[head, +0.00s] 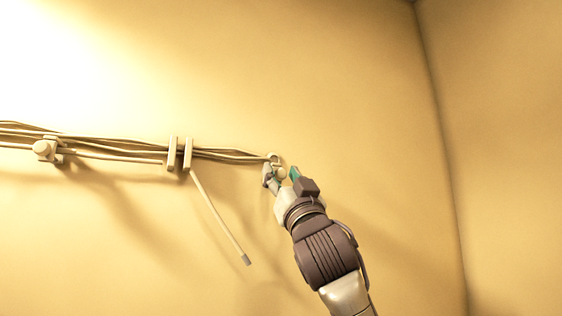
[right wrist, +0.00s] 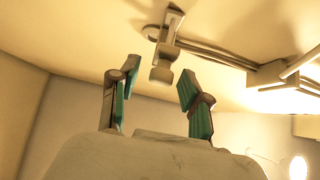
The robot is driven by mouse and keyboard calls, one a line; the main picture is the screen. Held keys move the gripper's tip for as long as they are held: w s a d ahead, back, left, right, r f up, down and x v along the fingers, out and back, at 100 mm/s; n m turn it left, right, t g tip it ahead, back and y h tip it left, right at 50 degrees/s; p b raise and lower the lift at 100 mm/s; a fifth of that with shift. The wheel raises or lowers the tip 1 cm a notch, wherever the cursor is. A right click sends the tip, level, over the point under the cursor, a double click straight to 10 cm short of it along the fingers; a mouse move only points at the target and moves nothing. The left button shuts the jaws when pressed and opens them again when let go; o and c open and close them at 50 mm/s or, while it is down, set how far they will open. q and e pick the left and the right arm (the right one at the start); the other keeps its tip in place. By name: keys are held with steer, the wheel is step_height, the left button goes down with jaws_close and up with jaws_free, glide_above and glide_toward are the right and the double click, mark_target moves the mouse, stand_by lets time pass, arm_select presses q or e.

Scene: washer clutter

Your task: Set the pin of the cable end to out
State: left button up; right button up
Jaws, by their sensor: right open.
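The cable end (head: 273,158) is a small pale fitting on the wall, at the right end of the cable bundle in the head view. In the right wrist view the cable end (right wrist: 169,40) hangs down from the top, with its rounded pin (right wrist: 161,75) pointing toward my gripper. My right gripper (head: 282,175) is open, with its teal-padded fingers either side of the pin. In the right wrist view the pin tip lies between the fingertips with gaps showing on both sides. Whether the pin is in or out I cannot tell. My left gripper is not in view.
The cable bundle (head: 110,152) runs left along the yellowish wall. A double clip (head: 173,154) and a knobbed clamp (head: 45,149) hold it. A thin rod with a dark tip (head: 218,217) hangs below the clip. The wall right of the cable end is bare up to the corner.

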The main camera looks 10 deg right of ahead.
steer(key=shift+w+a+r, duration=0.1)
steer(key=shift+w+r, duration=0.2)
steer(key=shift+r, duration=0.05)
jaws_close()
